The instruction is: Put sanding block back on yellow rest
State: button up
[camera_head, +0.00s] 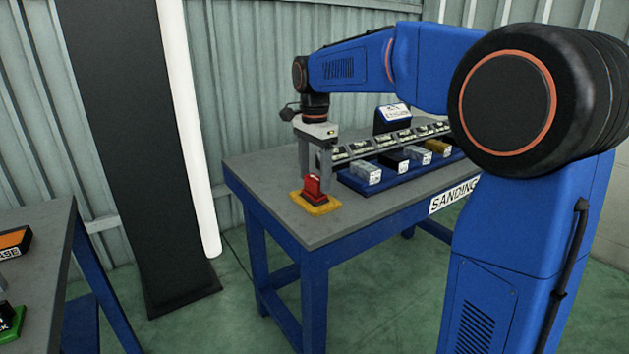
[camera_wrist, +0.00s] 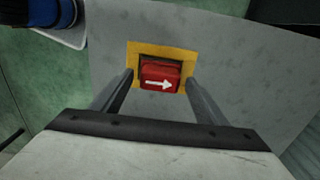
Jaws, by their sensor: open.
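The red sanding block (camera_head: 313,188) sits on the yellow rest (camera_head: 321,209) near the left corner of the table. In the wrist view the block (camera_wrist: 160,75) shows a white arrow pointing right, and the yellow rest (camera_wrist: 178,50) shows as a border around it. My gripper (camera_head: 318,174) points down over the block. Its fingers (camera_wrist: 158,82) are open, one on each side of the block, with a gap visible to each. Whether the fingertips reach below the block's top is hard to tell.
The grey-topped blue table (camera_head: 375,209) carries a blue tray (camera_head: 390,183) with several blocks and a row of labelled holders (camera_head: 390,142) behind. A second table (camera_head: 39,233) stands at the left. A dark post (camera_head: 133,150) rises behind the gap between tables.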

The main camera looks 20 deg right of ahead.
aim_at(314, 177)
notch_tip(314, 177, up, 10)
jog(key=shift+r, duration=0.2)
jog(key=s+d+f+n+t, duration=0.15)
jog(key=s+f+n, duration=0.25)
jog(key=s, duration=0.5)
jog(key=s+d+f+n+t, duration=0.1)
jog(key=s+d+f+n, duration=0.25)
jog(key=s, duration=0.65)
jog(key=s+d+f+n+t, duration=0.2)
jog(key=s+f+n, duration=0.5)
jog(key=s+f, duration=0.7)
jog(key=shift+s+f, duration=0.25)
jog(key=shift+f, duration=0.45)
